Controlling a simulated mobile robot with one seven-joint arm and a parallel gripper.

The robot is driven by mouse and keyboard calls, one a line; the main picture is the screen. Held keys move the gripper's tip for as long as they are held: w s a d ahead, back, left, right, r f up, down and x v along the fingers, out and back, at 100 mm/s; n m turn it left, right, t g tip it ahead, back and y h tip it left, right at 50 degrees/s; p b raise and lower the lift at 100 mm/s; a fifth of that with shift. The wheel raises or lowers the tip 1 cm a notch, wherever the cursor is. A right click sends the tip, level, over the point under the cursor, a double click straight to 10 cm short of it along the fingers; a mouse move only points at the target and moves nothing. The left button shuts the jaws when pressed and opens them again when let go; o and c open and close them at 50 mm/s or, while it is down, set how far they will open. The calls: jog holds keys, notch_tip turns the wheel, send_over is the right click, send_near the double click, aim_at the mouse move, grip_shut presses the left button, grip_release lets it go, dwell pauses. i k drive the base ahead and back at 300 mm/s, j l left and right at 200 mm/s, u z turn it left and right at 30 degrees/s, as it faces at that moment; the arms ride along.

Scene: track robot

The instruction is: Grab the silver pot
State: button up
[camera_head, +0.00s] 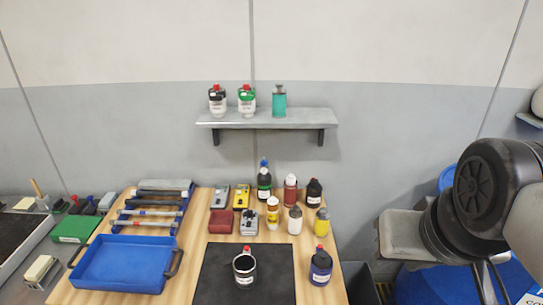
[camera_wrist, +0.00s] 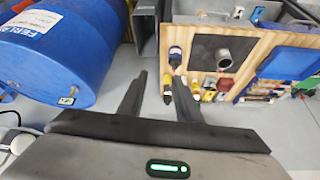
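The silver pot (camera_head: 245,281) stands on a black mat (camera_head: 214,283) near the front of the wooden table in the head view. It looks dark inside. In the wrist view the pot (camera_wrist: 223,58) shows at the upper right on the mat, with its round opening visible. My gripper (camera_wrist: 161,76) is open and empty, with a clear gap between its two dark fingers. It is off to the side of the table, well apart from the pot. The fingers do not show in the head view, where my arm is at the right.
Several bottles (camera_head: 273,208) stand behind the pot, and a dark blue bottle (camera_head: 320,270) stands to its right. A blue tray (camera_head: 120,263) lies on the left. A wall shelf (camera_head: 267,118) holds three containers. A blue barrel (camera_wrist: 60,45) is left of my gripper.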

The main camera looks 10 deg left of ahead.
aim_at(243, 265)
jog(key=u, duration=1.05)
jog(key=i+j+z, duration=0.1)
jog(key=j+z, duration=0.15)
jog(key=i+j+z, duration=0.1)
jog(key=j+z, duration=0.2)
jog(key=j, duration=0.15)
jog(key=j+z, duration=0.25)
jog(key=j, duration=0.15)
